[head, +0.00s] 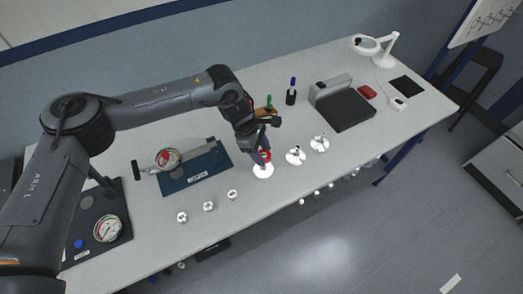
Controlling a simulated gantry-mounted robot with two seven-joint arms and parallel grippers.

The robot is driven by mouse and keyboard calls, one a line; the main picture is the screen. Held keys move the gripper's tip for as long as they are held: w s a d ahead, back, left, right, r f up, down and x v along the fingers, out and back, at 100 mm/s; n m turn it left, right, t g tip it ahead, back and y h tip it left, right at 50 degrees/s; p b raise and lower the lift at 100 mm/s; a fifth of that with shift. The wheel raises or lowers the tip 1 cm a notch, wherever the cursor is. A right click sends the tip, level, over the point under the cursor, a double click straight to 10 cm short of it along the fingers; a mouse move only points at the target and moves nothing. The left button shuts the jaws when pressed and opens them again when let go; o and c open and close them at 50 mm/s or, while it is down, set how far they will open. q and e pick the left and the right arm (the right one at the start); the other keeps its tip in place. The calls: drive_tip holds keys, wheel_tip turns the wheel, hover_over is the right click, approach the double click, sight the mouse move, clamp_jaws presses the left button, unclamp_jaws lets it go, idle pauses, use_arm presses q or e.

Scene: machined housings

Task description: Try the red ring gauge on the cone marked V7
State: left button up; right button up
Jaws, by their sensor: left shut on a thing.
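My left gripper (262,152) points down over the front middle of the bench and is shut on the red ring gauge (267,157). Directly below it is a pale round base (263,171), the leftmost of three in a row. The gripper and the ring hide most of what stands on this base. I cannot tell whether the ring is around the cone or just above it. The other two cones on round bases, the middle one (296,156) and the right one (319,144), stand uncovered. The V7 mark is too small to read. My right gripper is not in view.
Three small metal pieces (208,206) stand along the front edge. A blue plate with a dial gauge (168,158) lies left of the gripper. A pen holder (291,98), a grey and black device (342,105), a red case (367,92) and a magnifier lamp (384,50) are behind.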

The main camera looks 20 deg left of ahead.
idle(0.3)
use_arm(q)
drive_tip(key=shift+f+b, duration=0.45)
drive_tip(key=shift+f, duration=0.25)
idle(0.8)
drive_tip(key=shift+r, duration=0.15)
idle(0.6)
drive_tip(key=shift+r+p, duration=0.3)
drive_tip(key=shift+p, duration=0.05)
drive_tip(key=shift+r+p, duration=0.9)
drive_tip(key=shift+r, duration=0.5)
drive_tip(key=shift+r, duration=0.2)
